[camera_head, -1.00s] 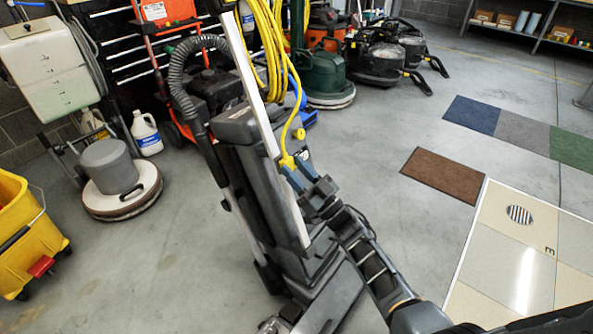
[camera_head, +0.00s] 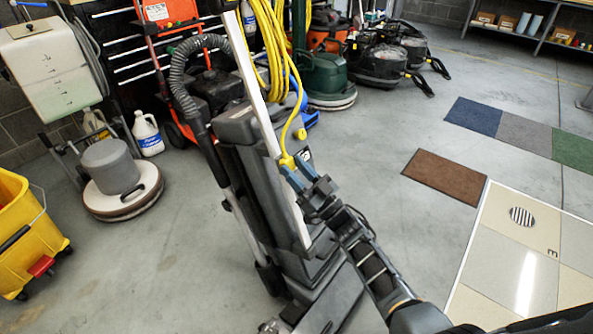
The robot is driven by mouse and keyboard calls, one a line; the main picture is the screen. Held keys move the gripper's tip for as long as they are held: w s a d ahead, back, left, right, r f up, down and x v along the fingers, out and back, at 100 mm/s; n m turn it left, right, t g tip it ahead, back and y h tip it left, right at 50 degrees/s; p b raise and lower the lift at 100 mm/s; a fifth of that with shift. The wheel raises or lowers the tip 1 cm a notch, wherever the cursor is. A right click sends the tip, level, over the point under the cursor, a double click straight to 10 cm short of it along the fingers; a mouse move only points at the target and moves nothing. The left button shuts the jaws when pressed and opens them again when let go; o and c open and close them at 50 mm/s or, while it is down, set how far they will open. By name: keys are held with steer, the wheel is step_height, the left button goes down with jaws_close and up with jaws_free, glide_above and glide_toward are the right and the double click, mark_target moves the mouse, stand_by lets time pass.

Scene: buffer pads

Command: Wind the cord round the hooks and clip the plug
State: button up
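The yellow cord (camera_head: 273,45) hangs in several loops at the top of the upright machine (camera_head: 245,150), beside its pale handle post (camera_head: 257,80). One strand runs down from the loops to the yellow plug (camera_head: 287,161). My gripper (camera_head: 290,171) is at the plug, beside the post, with its blue-grey fingertips around the plug; it looks shut on it. The hooks are hidden behind the cord loops, and I cannot make out a clip. I cannot tell whether the plug touches the post.
A floor polisher (camera_head: 120,180) and a yellow mop bucket (camera_head: 25,230) stand at the left. A green machine (camera_head: 324,75) and black vacuums (camera_head: 378,62) stand behind.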

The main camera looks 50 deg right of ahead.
steer(key=o, duration=0.5)
steer(key=v, duration=0.7)
steer(key=shift+s+f, duration=0.2)
steer(key=shift+s, duration=0.15)
